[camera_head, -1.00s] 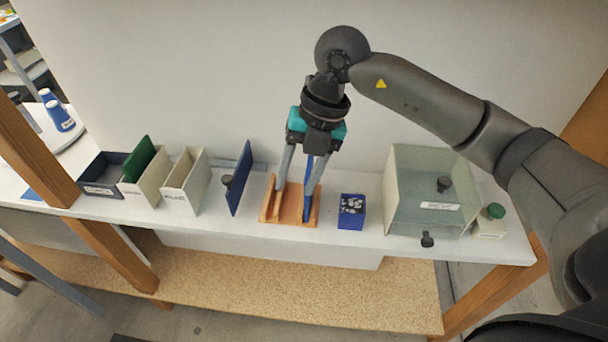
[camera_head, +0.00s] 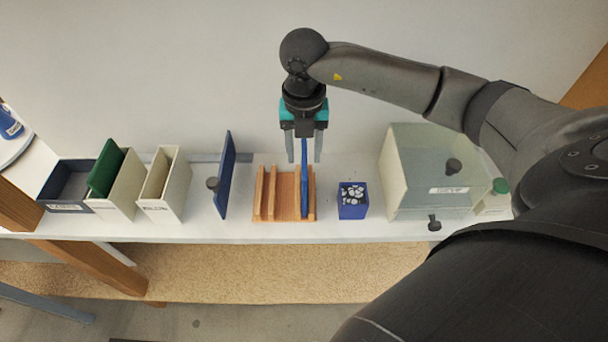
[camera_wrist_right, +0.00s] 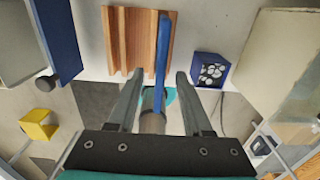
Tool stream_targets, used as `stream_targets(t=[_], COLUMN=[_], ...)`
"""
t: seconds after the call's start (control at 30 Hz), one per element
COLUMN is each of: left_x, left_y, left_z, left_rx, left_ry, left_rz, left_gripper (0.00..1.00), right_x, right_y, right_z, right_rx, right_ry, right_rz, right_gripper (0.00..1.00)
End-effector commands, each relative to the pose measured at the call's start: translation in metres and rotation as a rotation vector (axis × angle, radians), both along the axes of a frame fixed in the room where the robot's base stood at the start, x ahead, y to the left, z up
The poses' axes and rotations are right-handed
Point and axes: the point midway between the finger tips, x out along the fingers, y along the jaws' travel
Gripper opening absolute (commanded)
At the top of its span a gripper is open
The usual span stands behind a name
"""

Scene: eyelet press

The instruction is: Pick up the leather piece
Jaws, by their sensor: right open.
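A thin blue piece (camera_head: 304,196), which I take to be the leather piece, stands on edge in the right slot of a wooden rack (camera_head: 284,192). It also shows in the right wrist view (camera_wrist_right: 163,50), edge-on. My right gripper (camera_head: 304,158) is open, pointing down at the rack, with one finger on each side of the blue piece's upper end in the head view. In the wrist view the piece runs between the fingers (camera_wrist_right: 159,78), with a visible gap on both sides. My left gripper is not in view.
A blue box of small metal parts (camera_head: 352,208) and a clear-fronted case (camera_head: 432,185) stand right of the rack. An upright blue panel with a black knob (camera_head: 226,175) and pale bins (camera_head: 166,190) stand left. The shelf's front edge is close.

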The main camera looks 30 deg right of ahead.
Motion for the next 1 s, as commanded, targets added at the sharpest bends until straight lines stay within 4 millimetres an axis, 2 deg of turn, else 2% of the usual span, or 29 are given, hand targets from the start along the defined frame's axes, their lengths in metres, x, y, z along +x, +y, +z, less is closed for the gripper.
stream_targets(t=[0.13, 0.4, 0.73, 1.0], left_x=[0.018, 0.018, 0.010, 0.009], left_y=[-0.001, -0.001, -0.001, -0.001], left_z=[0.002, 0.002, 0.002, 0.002], left_rx=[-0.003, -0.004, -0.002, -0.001], left_ry=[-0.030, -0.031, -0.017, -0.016], left_rz=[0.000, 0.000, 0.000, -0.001], left_gripper=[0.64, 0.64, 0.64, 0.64], right_x=[0.000, 0.002, 0.002, 0.002], right_y=[-0.001, -0.002, -0.002, -0.002], right_z=[-0.009, -0.048, -0.055, -0.055], right_rx=[0.000, -0.001, -0.001, 0.000], right_ry=[0.001, 0.003, -0.001, -0.001], right_rz=[0.000, 0.001, 0.001, 0.001], right_gripper=[0.50, 0.50, 0.50, 0.20])
